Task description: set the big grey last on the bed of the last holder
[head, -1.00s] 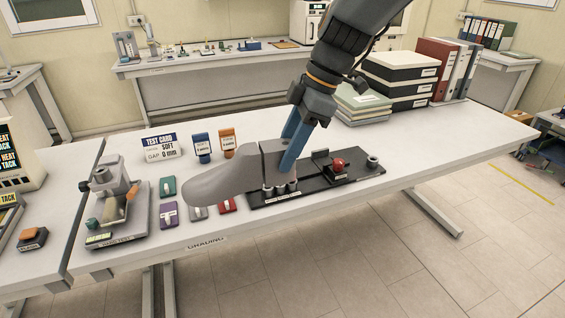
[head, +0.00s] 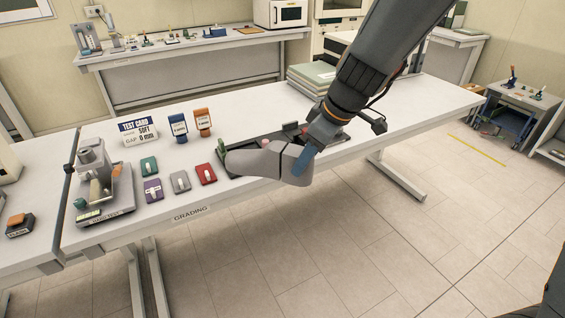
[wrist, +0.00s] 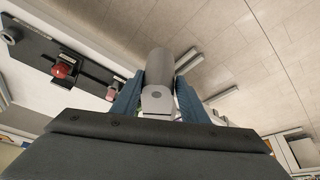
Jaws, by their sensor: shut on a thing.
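The big grey last (head: 258,162) is in my gripper (head: 306,160), held at its heel end with the toe pointing left in the head view. It hangs near the table's front edge and hides part of the last holder. In the wrist view the last (wrist: 157,70) sits between the two blue fingers. The last holder (head: 255,136) is a long black base on the table, behind the last. In the wrist view the holder (wrist: 34,48) lies to the left, apart from the last, with a red knob (wrist: 62,72) on it.
A bench tester (head: 95,180) stands at the left. Several small coloured blocks, such as the red one (head: 206,174), lie left of the holder. A test card (head: 138,131) and two upright tags stand behind them. Stacked boxes (head: 312,75) are behind my arm.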

